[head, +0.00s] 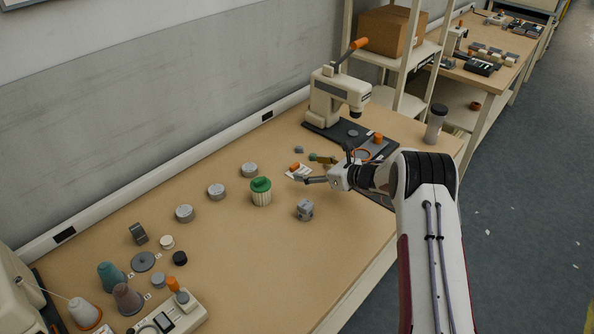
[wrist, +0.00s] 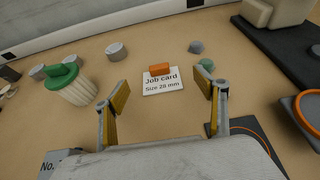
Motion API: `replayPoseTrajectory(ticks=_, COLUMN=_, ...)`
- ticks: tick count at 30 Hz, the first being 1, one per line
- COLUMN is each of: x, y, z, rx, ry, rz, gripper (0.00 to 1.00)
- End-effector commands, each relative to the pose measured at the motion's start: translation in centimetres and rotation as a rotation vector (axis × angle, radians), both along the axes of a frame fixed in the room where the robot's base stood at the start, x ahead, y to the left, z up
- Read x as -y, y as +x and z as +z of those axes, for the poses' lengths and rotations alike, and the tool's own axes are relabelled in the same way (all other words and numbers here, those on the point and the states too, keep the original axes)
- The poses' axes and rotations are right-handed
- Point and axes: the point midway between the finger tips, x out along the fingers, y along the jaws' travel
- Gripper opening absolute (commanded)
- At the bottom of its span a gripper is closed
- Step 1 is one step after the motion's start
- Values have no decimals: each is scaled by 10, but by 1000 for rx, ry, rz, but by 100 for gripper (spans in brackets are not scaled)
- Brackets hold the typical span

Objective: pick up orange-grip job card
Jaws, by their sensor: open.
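The job card (wrist: 162,84) is a white card with black print, "Job card Size 20 mm", and an orange grip (wrist: 160,69) on its far edge. It lies flat on the wooden table in the wrist view, ahead of my gripper (wrist: 163,95) and between the lines of its two fingers. My gripper is open and empty, with yellow-lined fingers spread wide on either side. In the head view the card (head: 298,174) shows just beyond the left tip of my gripper (head: 318,169). Part of the card is hidden there by the gripper.
A white container with a green lid (wrist: 75,83) stands left of the card. Grey discs (head: 217,192) lie farther left. A press (head: 338,98) on a dark base stands behind, and a grey block (head: 305,210) sits nearer the front. The table around the card is mostly clear.

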Motion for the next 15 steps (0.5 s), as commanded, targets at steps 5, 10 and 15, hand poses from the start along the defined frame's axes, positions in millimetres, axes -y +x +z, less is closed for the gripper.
replayPoseTrajectory(ticks=5, x=-6, y=5, z=-3, rx=0, ry=1, rz=1, gripper=72)
replayPoseTrajectory(ticks=10, x=-7, y=6, z=-3, rx=0, ry=2, rz=1, gripper=72)
replayPoseTrajectory(ticks=15, x=-7, y=6, z=-3, rx=0, ry=2, rz=1, gripper=72)
